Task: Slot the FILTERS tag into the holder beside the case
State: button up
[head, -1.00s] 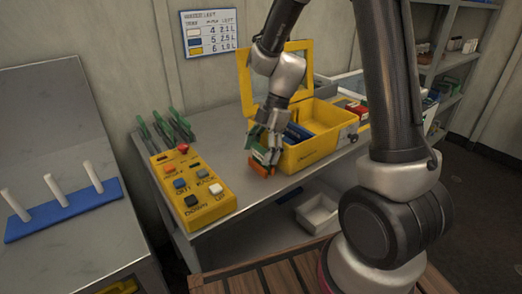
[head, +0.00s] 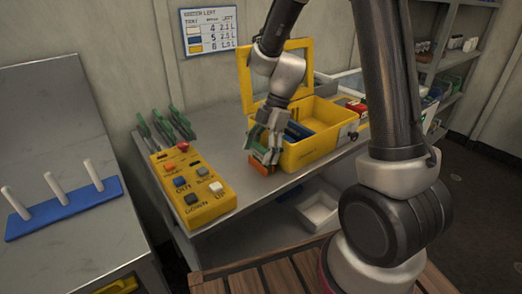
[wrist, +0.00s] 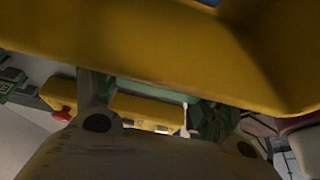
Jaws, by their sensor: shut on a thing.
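The yellow case (head: 315,150) stands open on the grey bench in the head view, its lid raised, with dark blue pieces inside. My gripper (head: 262,152) is low in front of the case's left corner, shut on a small green and orange piece (head: 259,168), which I take to be the FILTERS tag. Its lettering cannot be read, and the fingers partly hide it. In the wrist view, green (wrist: 195,115) shows near the fingers, and a yellow wall (wrist: 150,45) fills the top. I cannot make out the holder or whether the tag touches it.
A yellow button box (head: 192,190) lies to the left, with several green-handled tools (head: 170,125) behind it. A blue peg rack (head: 65,208) is on the left bench. A red and white item (head: 352,112) is right of the case. A white tray (head: 320,212) sits below.

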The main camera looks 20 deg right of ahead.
jog(key=o, duration=1)
jog(key=shift+o, duration=0.4)
notch_tip(320, 180, up, 16)
dwell(1.3)
dwell(0.4)
